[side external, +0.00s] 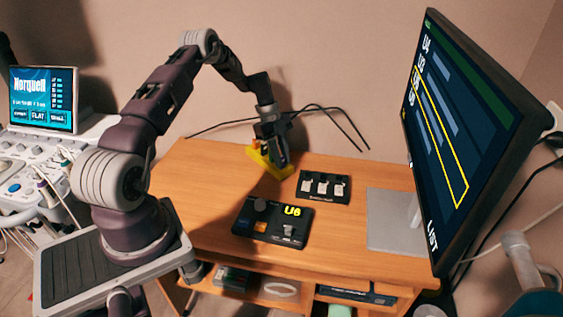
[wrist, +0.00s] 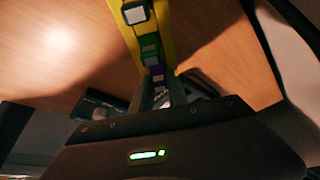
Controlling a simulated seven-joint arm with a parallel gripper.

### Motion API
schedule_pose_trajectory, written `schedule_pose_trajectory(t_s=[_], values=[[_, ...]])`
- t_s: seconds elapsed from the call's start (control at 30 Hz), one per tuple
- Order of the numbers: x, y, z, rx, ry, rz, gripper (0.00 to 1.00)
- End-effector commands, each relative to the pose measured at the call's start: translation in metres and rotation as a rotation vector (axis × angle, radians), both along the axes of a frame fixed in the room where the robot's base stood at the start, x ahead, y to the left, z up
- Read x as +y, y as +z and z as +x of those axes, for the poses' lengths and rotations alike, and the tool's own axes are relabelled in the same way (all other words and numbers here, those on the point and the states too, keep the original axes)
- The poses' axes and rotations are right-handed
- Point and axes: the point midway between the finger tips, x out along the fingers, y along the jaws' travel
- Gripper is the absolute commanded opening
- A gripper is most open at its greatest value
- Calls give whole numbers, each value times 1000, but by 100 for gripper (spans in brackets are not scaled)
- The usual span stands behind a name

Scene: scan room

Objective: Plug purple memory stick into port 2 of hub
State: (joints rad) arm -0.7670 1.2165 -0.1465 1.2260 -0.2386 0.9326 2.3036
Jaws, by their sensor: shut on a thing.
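The purple memory stick (wrist: 157,76) shows in the wrist view at the near end of a yellow holder (wrist: 170,30), beside a green stick (wrist: 149,47). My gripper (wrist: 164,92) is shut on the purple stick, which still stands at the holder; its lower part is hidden. In the side view my gripper (side external: 281,160) points down at the yellow holder (side external: 256,161) at the back of the desk and covers part of it. A black unit with several pale parts in a row (side external: 323,187), which looks like the hub, lies right of the holder; its port numbers are too small to read.
A large monitor (side external: 465,140) on a grey base stands at the right. Black cables (side external: 320,112) run behind the desk. The desk's left part is clear.

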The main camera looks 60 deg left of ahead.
Motion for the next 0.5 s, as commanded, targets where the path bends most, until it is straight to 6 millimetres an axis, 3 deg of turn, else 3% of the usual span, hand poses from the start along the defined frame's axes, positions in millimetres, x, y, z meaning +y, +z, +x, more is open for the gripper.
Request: schedule_pose_trajectory(t_s=[0.07, 0.3, 0.5], values=[[1, 9, 1, -3, 0, 1, 0], [1, 70, 1, -4, 1, 3, 0], [-9, 96, 9, 2, 49, 9, 0]])
